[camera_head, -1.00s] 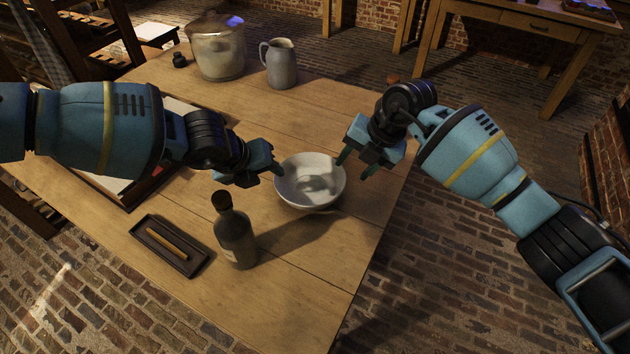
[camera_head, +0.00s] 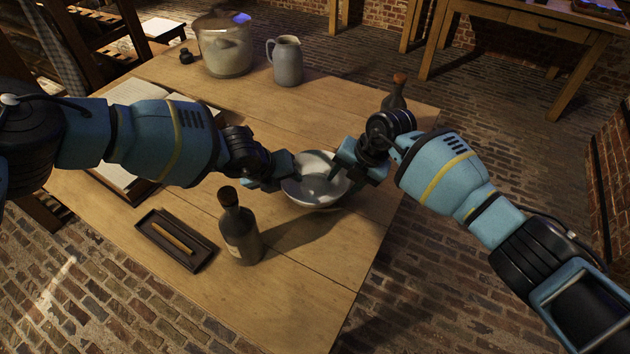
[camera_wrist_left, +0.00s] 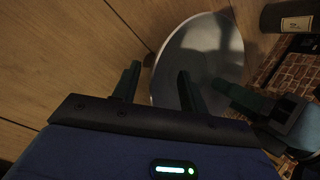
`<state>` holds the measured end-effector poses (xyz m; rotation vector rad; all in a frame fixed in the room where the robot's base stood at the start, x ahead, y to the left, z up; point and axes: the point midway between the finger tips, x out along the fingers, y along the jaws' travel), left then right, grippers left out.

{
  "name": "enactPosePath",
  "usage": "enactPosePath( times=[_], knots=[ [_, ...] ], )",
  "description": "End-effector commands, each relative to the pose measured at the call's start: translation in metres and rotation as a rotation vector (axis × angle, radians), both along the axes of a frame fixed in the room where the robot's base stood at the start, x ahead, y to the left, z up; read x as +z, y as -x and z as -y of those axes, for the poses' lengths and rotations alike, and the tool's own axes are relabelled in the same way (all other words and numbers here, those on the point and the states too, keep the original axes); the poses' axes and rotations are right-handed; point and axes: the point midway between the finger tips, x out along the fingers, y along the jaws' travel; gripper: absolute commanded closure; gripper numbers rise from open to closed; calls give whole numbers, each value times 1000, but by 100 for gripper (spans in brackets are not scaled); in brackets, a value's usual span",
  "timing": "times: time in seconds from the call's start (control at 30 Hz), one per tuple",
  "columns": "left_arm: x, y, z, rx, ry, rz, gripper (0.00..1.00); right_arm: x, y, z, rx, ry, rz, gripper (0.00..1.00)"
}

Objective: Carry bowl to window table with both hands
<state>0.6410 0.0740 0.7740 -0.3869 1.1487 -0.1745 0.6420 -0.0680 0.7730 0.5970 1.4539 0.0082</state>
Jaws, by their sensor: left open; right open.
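The white bowl (camera_head: 318,188) stands on the wooden table near its right edge. It also shows in the left wrist view (camera_wrist_left: 205,55), above my fingers. My left gripper (camera_head: 290,175) is open at the bowl's left rim. In the left wrist view my left gripper (camera_wrist_left: 158,82) has its fingers apart, with the bowl's rim near or between them; contact is unclear. My right gripper (camera_head: 345,172) is open at the bowl's right rim, and its fingertips are partly hidden.
The table (camera_head: 290,270) also holds a dark bottle (camera_head: 240,235), a tray with a stick (camera_head: 165,248), a jug (camera_head: 287,65), a large jar (camera_head: 224,50) and an open book (camera_head: 120,110). Another bottle (camera_head: 394,95) stands behind my right gripper. Another table (camera_head: 520,30) stands at the back right.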

Motion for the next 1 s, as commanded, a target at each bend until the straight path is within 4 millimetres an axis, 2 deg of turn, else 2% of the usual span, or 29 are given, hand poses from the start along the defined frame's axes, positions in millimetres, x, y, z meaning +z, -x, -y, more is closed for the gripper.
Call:
enactPosePath(
  times=[0.33, 0.63, 0.7, 1.0],
  knots=[
    [-2, -1, 1, -2, 0, 1, 57, -2, 0, -1, 1, 0, 2, 54],
    [-2, -1, 1, -1, 0, 0, 95, -2, 0, -1, 1, 0, 1, 92],
    [-2, -1, 1, -1, 0, 0, 100, -2, 0, -1, 1, 0, 1, 100],
    [-2, -1, 1, -1, -1, 2, 100, -1, -1, -1, -1, 0, 2, 100]
  ],
)
